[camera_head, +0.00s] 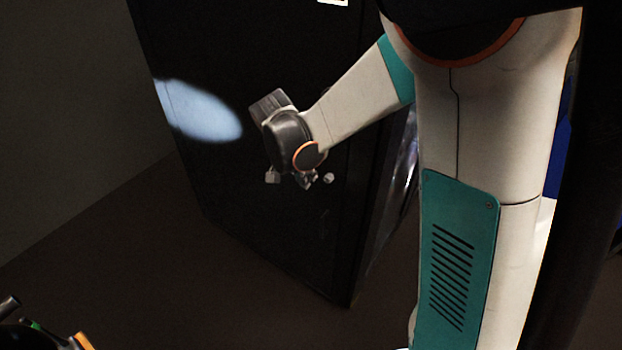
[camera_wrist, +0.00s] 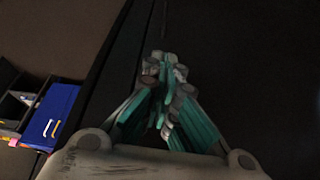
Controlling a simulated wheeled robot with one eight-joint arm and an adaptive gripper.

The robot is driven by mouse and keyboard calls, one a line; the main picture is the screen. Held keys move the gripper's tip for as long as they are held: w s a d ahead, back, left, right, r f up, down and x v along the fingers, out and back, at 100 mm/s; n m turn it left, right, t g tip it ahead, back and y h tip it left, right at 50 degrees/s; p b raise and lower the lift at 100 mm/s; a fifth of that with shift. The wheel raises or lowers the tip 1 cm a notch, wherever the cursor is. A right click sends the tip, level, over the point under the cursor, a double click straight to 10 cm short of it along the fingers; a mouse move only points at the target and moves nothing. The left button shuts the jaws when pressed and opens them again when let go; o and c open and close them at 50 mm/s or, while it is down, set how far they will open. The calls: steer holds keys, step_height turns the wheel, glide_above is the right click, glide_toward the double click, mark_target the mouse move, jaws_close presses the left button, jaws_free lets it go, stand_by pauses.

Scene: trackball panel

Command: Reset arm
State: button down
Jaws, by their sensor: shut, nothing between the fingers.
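My gripper (camera_wrist: 165,62) shows in the wrist view, its teal and grey fingers brought together at the tips with nothing between them. The fingers point at a dark surface. In the head view my white and teal arm reaches left from the right side. Its dark wrist end is in front of a tall black cabinet (camera_head: 300,240), and only small grey parts of the gripper (camera_head: 300,180) show below it. I cannot tell the gap between gripper and cabinet. No trackball is discernible.
A bright oval light patch (camera_head: 200,110) lies on the cabinet's left part. Bare dark floor (camera_head: 110,240) is at the left. A cluttered dark object (camera_head: 40,335) is at the bottom left corner. The wrist view shows a blue panel (camera_wrist: 50,115) beside dark compartments at the left.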

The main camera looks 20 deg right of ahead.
steer(key=s+r+n+t+y, duration=0.2)
steer(key=s+r+n, duration=0.4)
steer(key=s+r, duration=0.5)
steer(key=s+a+r+n+t+y, duration=0.1)
steer(key=s+a+r+n+t, duration=0.1)
steer(key=s+n, duration=0.5)
steer(key=shift+s+r+t+y+p, duration=0.4)
steer(key=shift+s+r+t, duration=0.25)
steer(key=shift+s, duration=0.6)
steer(key=shift+f, duration=0.1)
